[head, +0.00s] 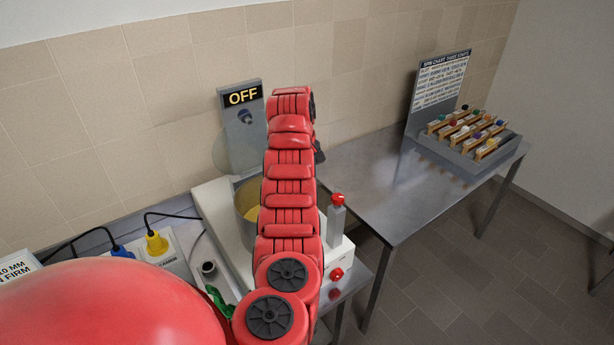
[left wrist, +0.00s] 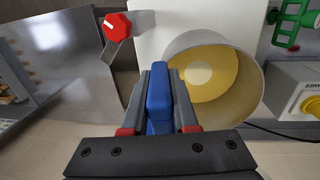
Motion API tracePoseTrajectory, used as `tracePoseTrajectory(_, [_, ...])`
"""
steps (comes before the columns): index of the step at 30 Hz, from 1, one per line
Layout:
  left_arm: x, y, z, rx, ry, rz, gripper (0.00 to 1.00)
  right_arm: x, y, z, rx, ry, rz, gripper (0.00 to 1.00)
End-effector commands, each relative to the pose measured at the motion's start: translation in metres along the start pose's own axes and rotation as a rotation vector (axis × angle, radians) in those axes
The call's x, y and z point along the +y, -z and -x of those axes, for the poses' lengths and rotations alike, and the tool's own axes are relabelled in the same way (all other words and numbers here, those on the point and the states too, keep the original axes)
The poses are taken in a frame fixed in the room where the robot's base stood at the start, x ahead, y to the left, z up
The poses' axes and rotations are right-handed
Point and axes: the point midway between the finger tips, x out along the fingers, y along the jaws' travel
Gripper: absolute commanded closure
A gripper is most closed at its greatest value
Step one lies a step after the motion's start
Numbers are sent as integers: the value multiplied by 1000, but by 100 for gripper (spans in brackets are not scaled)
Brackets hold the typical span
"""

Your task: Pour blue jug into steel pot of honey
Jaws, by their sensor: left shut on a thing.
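The steel pot (head: 246,194) stands on a white machine in the head view, partly hidden behind my red left arm. Yellow honey (head: 252,213) shows inside it. In the left wrist view the pot (left wrist: 256,82) is open towards the camera, with honey (left wrist: 215,88) inside. My left gripper (left wrist: 160,100) is shut on a blue part, which I take for the blue jug (left wrist: 159,95); it is beside the pot in that picture. The jug's body and mouth cannot be made out. In the head view my arm hides the jug and gripper. My right gripper is not in view.
An OFF panel (head: 243,110) stands behind the pot, near a clear disc (head: 230,150). Red knobs (head: 338,199) sit at the machine's right. A yellow plug (head: 156,242) and cables lie left.

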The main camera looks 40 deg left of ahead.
Motion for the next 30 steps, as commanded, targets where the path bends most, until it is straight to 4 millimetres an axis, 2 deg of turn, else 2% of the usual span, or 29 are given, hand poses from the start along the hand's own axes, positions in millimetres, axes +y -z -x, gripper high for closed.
tracePoseTrajectory(6, [-2, 1, 2, 4, 88, 0, 100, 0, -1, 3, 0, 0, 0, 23])
tracePoseTrajectory(16, [-2, 1, 5, 5, 88, 1, 100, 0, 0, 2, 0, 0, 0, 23])
tracePoseTrajectory(30, [5, 1, 49, 5, 86, 1, 100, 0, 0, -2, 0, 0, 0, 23])
